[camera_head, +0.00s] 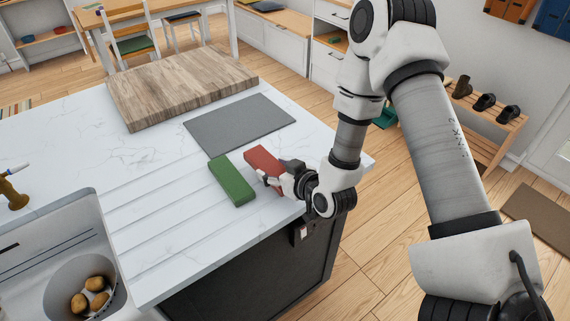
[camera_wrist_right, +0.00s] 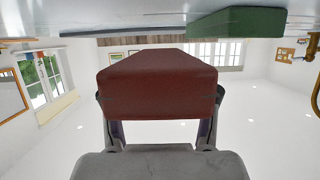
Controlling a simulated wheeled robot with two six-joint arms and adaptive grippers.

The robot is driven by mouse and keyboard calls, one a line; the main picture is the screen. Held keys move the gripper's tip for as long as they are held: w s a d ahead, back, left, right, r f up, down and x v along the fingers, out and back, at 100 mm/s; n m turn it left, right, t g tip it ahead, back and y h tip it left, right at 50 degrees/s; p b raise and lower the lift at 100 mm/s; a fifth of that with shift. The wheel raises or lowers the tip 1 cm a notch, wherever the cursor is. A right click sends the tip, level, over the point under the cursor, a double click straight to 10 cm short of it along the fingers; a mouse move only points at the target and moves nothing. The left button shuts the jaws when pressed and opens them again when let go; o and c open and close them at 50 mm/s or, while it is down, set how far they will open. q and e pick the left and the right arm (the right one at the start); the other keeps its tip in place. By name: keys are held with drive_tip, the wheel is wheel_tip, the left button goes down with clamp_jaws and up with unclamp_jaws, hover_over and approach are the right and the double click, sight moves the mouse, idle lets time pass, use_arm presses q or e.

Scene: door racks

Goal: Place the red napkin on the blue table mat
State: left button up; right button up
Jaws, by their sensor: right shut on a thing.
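The red napkin (camera_head: 262,160) looks like a thick red block near the counter's right edge. My right gripper (camera_head: 268,177) is shut on its near end. In the right wrist view the red napkin (camera_wrist_right: 160,84) fills the space between the fingers, and a strip of room shows between it and the countertop. A flat mat (camera_head: 240,124) lies behind it on the counter; it looks grey rather than blue, and it is bare. My left gripper is not in view.
A green block (camera_head: 231,181) lies left of the red napkin, close beside it; it also shows in the right wrist view (camera_wrist_right: 237,22). A wooden board (camera_head: 180,88) lies behind the mat. A sink (camera_head: 62,235) with potatoes in a bowl is at the lower left.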

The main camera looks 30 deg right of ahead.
drive_tip(key=w+d, duration=0.1)
drive_tip(key=w+d+p, duration=0.1)
drive_tip(key=d, duration=0.3)
drive_tip(key=shift+w+f+p, duration=0.25)
drive_tip(key=shift+w+p, duration=0.15)
drive_tip(key=shift+s+a+f, duration=0.1)
drive_tip(key=shift+f, duration=0.4)
drive_tip(key=shift+s+a+f, duration=0.1)
drive_tip(key=shift+f, duration=0.4)
drive_tip(key=shift+f+p, duration=0.4)
drive_tip(key=shift+p, duration=0.1)
drive_tip(key=shift+w+f, duration=0.2)
drive_tip(key=shift+f, duration=0.05)
drive_tip(key=shift+s+f+b, duration=0.1)
drive_tip(key=shift+f+b, duration=0.05)
drive_tip(key=shift+b, duration=0.15)
drive_tip(key=o, duration=0.8)
drive_tip(key=shift+o, duration=1.2)
